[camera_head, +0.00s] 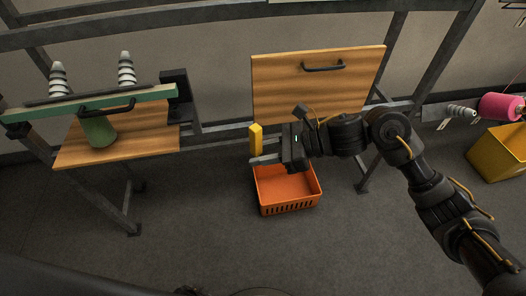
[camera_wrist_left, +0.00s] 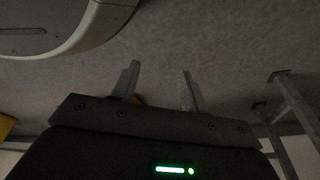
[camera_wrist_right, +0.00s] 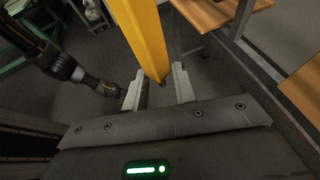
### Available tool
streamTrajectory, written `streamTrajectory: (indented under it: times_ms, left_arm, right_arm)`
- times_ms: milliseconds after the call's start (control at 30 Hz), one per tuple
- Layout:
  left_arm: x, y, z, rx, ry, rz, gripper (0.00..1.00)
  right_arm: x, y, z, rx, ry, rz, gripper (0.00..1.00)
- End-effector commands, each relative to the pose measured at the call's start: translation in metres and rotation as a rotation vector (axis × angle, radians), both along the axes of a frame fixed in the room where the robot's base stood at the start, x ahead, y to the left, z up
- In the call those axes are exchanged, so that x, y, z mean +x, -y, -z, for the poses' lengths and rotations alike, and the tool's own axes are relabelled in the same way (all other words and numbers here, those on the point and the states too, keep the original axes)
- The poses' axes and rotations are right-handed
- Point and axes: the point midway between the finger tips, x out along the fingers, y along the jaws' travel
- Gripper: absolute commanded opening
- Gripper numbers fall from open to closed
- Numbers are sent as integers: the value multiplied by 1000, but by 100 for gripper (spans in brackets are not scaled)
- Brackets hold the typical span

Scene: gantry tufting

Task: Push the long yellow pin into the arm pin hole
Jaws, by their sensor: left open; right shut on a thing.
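The long yellow pin (camera_head: 256,138) stands roughly upright in my right gripper (camera_head: 265,160), above and behind the orange crate in the head view. In the right wrist view the pin (camera_wrist_right: 145,38) rises large between the fingers of the right gripper (camera_wrist_right: 158,88), which is shut on it. My left gripper (camera_wrist_left: 158,88) is open and empty in its own wrist view; it is not in the head view. A green arm (camera_head: 100,103) with a dark handle lies across the left wooden board. I cannot make out the pin hole.
An orange crate (camera_head: 288,187) stands on the floor below the right gripper. A wooden panel (camera_head: 318,82) with a handle hangs behind. The left wooden board (camera_head: 75,152) carries a green cylinder (camera_head: 99,130). A yellow bin (camera_head: 500,153) and pink spool (camera_head: 500,107) are far right.

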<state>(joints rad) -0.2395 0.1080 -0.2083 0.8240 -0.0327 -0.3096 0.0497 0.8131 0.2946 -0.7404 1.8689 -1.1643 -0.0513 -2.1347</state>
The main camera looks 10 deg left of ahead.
Motion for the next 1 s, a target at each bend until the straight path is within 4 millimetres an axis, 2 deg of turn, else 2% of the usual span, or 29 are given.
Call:
streamTrajectory:
  times_ms: [33,100,200,333,500,833,1000]
  left_arm:
    - [-24,-4,7,10,-33,1,45]
    - [-53,-10,15,24,-71,5,45]
    - [-85,-16,21,40,-110,9,45]
    - [-112,-19,25,51,-144,14,45]
    - [-124,-21,27,57,-159,17,45]
    - [-124,-21,27,57,-160,16,45]
    - [-124,-21,27,57,-159,16,45]
  right_arm:
    - [0,0,0,0,0,0,4]
    - [0,0,0,0,0,0,4]
    - [0,0,0,0,0,0,4]
    - [0,0,0,0,0,0,4]
    - [0,0,0,0,0,0,4]
    - [1,0,0,0,0,11,4]
    - [9,7,-24,3,7,61,4]
